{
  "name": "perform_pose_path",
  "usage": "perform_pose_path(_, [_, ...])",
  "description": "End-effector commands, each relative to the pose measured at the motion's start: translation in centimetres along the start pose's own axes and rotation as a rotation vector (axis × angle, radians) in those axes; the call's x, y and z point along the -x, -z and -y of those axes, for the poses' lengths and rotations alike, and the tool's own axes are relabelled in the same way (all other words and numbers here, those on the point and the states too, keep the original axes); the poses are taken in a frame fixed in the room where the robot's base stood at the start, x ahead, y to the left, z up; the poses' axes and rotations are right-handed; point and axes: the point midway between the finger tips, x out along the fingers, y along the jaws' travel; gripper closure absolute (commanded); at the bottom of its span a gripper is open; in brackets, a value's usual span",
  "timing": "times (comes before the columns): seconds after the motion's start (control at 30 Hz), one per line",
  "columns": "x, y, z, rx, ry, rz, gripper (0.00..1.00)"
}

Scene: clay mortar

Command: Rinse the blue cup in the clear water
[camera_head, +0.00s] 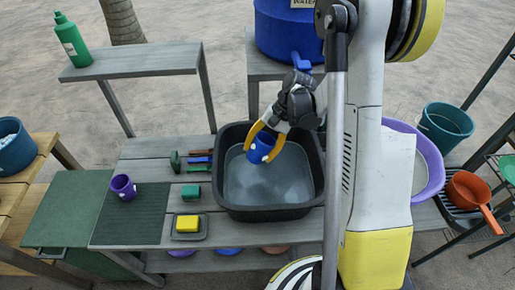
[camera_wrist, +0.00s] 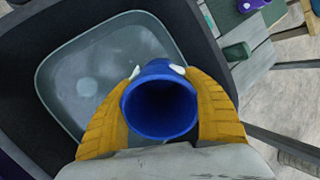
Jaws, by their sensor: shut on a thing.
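The blue cup (camera_head: 261,148) is between the yellow fingers of my gripper (camera_head: 263,143), which is shut on it. In the head view the cup is over the black basin (camera_head: 233,206), which holds clear, greyish water (camera_head: 265,185). In the wrist view the cup's dark open mouth (camera_wrist: 160,105) faces the camera, with a yellow finger pressed on each side. The basin's water (camera_wrist: 85,75) shows beyond the cup. I cannot tell whether the cup's base touches the water.
A purple tub (camera_head: 431,165) stands to the right, and a blue water barrel (camera_head: 287,32) stands behind. The dark green mat (camera_head: 110,228) has free room.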

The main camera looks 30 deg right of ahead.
Motion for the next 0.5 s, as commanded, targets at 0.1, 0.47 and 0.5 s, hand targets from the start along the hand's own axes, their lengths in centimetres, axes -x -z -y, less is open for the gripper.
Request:
perform_pose_path(0.1, [-1.9, 0.7, -0.8, 0.001, 0.000, 0.000, 0.77])
perform_pose_path(0.47, [-6.4, 2.3, -2.6, 0.001, -0.001, 0.000, 0.77])
perform_pose_path(0.5, [-6.9, 2.4, -2.9, 0.001, -0.001, 0.000, 0.77])
